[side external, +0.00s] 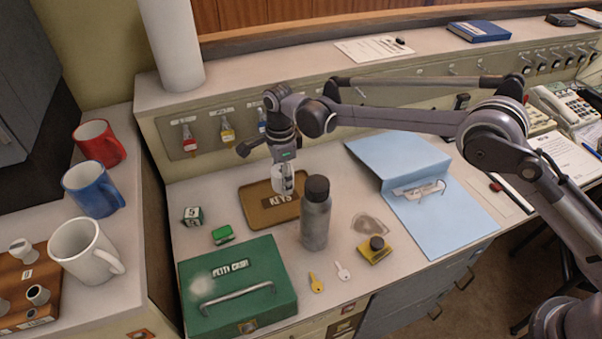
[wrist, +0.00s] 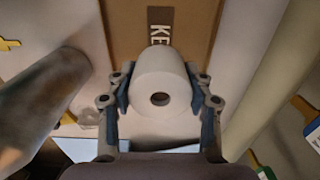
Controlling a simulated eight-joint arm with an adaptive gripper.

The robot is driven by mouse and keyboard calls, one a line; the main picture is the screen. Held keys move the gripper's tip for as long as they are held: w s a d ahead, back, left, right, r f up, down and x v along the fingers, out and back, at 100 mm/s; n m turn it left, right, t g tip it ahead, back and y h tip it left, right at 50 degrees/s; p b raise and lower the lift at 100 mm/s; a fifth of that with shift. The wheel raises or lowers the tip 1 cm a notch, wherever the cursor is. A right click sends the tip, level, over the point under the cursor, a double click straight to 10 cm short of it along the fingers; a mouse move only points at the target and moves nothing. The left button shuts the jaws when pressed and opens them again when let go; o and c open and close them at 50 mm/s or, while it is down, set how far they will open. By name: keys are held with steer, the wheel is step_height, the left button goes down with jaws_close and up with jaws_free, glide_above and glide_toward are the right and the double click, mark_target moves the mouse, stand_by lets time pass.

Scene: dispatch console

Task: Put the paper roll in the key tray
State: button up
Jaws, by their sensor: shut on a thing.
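The paper roll (wrist: 160,70) is white with a dark core hole. In the wrist view it sits between the two fingers of my gripper (wrist: 161,92), which is shut on it. In the side view the roll (side external: 277,178) is partly hidden by my gripper (side external: 284,182). The key tray (side external: 254,216) is a shallow brown tray with a KEYS label. The roll is over the tray in both views; I cannot tell whether it touches the tray floor. In the wrist view the tray (wrist: 120,28) lies behind the roll, with part of its label visible.
A grey bottle (side external: 315,222) stands close to the tray's front right. A green cash box (side external: 236,285) is in front. A small green box (side external: 222,235) and a cube (side external: 193,216) lie left. A blue folder (side external: 420,210) lies right.

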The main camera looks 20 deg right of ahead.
mark_target(280, 199)
steer(key=shift+a+f, duration=0.35)
steer(key=shift+a, duration=0.15)
steer(key=shift+f, duration=1.95)
steer(key=shift+f, duration=0.2)
steer(key=o, duration=1.2)
steer(key=shift+c, duration=0.2)
steer(key=shift+r, duration=0.1)
